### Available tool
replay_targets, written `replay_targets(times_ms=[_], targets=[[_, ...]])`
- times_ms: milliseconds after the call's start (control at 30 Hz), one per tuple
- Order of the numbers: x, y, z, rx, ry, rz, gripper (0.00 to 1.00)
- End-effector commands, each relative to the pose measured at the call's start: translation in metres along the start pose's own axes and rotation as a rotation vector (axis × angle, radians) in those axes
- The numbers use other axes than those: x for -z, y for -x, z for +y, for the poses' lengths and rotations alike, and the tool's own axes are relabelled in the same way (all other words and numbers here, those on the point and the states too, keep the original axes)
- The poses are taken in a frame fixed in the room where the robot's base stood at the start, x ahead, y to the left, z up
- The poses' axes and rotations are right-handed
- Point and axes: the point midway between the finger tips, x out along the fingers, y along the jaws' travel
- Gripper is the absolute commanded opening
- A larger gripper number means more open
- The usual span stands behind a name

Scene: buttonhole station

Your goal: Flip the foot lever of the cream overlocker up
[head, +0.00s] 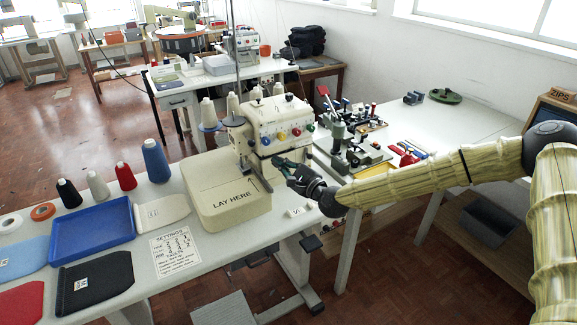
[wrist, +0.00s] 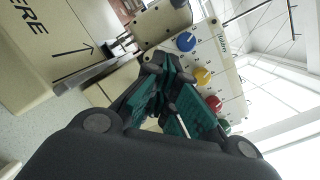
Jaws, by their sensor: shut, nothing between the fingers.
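The cream overlocker (head: 275,125) stands on the white table in the head view, with coloured dials on its front. Its flat cream bed marked LAY HERE (head: 228,207) reaches toward me. The wrist view shows the overlocker's dial face (wrist: 203,62) and a metal bar (wrist: 95,72) by the bed. I cannot clearly pick out the foot lever; the gripper may hide it. My gripper (head: 280,163) is shut and empty, close to the machine's right front side below the dials. Its closed fingers (wrist: 168,70) point toward the machine in the wrist view; contact cannot be told.
A blue tray (head: 92,243), thread cones (head: 155,160) and a settings sheet (head: 176,250) lie left of the overlocker. A second table at right holds a clamp device (head: 340,145) and small tools (head: 405,152). A small white tag (head: 297,211) lies at the table's right edge.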

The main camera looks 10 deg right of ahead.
Motion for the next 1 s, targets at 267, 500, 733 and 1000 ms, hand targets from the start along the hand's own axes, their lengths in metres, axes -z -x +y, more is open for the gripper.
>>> replay_targets(times_ms=[267,500,733,1000], targets=[[-0.002,-0.043,-0.001,-0.001,0.001,-0.001,0.0],[-0.032,-0.048,-0.002,-0.001,0.001,-0.002,0.0],[-0.039,-0.05,-0.001,0.0,0.001,-0.001,0.0],[-0.039,-0.05,-0.001,0.0,0.001,-0.001,0.0]])
